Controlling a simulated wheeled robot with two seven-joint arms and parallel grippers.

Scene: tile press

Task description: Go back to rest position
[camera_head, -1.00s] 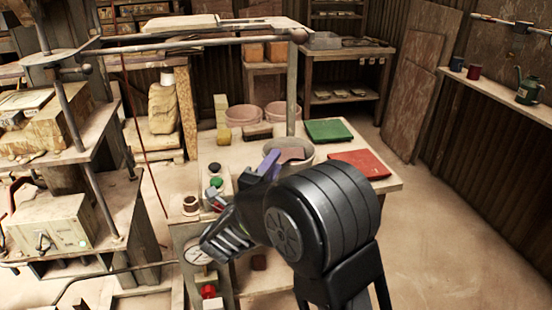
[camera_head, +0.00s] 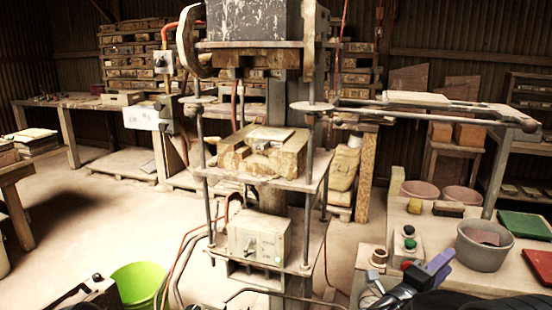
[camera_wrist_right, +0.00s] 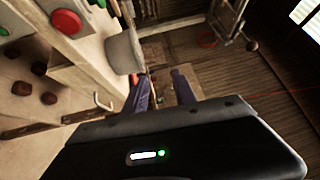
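My right gripper (camera_head: 432,268) is at the lower right of the head view, in front of the worktable near the button box. Its purple fingers stand apart in the right wrist view (camera_wrist_right: 162,88), with nothing seen between them. A dark part of my left arm (camera_head: 88,294) shows at the lower left edge of the head view; its fingers cannot be made out. The tile press (camera_head: 262,172) stands in the middle of the head view, with a mould block (camera_head: 262,150) on its plate. No part of the right gripper appears to touch the press.
A grey bucket (camera_head: 483,246), a green tile (camera_head: 524,226) and a red tile (camera_head: 541,264) are on the worktable (camera_head: 445,232). A button box (camera_head: 405,246) stands at its near left. A bright green bucket (camera_head: 140,284) is on the floor left of the press. Open floor (camera_head: 85,225) lies left.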

